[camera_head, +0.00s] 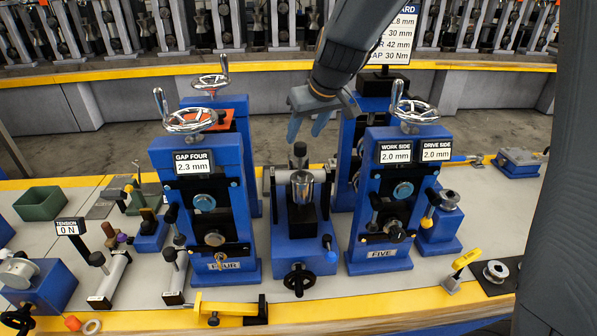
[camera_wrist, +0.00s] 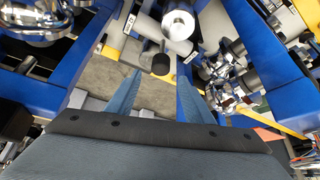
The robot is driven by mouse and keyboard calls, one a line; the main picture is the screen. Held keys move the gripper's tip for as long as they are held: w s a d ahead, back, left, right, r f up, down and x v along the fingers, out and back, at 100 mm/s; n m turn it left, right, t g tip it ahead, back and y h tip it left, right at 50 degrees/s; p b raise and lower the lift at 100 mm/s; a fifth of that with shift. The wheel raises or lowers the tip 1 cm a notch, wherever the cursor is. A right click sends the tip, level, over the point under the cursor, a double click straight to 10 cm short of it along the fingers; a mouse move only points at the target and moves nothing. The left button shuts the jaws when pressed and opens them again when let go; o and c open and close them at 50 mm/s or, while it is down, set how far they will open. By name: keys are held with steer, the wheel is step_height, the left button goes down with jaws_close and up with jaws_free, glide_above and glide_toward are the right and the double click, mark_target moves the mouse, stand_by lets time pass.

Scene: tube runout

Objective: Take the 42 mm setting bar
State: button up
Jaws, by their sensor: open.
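My gripper (camera_head: 306,132) is open and empty, pointing down between the blue stands marked FOUR (camera_head: 195,242) and FIVE (camera_head: 384,247). Below it is a grey bar with a black knob (camera_head: 300,149), behind a shiny cylinder (camera_head: 302,188) on a blue block (camera_head: 304,240). In the wrist view this knob (camera_wrist: 161,64) shows just past and between my fingertips (camera_wrist: 158,76), apparently apart from them. Two similar black-knobbed grey bars (camera_head: 112,278) (camera_head: 176,278) are on the table at left.
Stands FOUR and FIVE, with chrome handwheels (camera_head: 190,121) (camera_head: 415,112), rise close on both sides. A sign (camera_head: 388,38) lists sizes including 42 mm. A green tray (camera_head: 40,203) is at far left. A yellow-handled tool (camera_head: 225,308) lies at the front edge.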

mark_target(301, 144)
steer(key=shift+w+f, duration=0.3)
steer(key=shift+f, duration=0.3)
steer(key=shift+s+p+x, duration=0.1)
steer(key=shift+p+x, duration=0.3)
steer(key=shift+x, duration=0.75)
steer(key=shift+s+p+x, duration=0.15)
steer(key=shift+p+x, duration=0.2)
steer(key=shift+x, duration=0.85)
steer(key=shift+f, duration=0.1)
jaws_close()
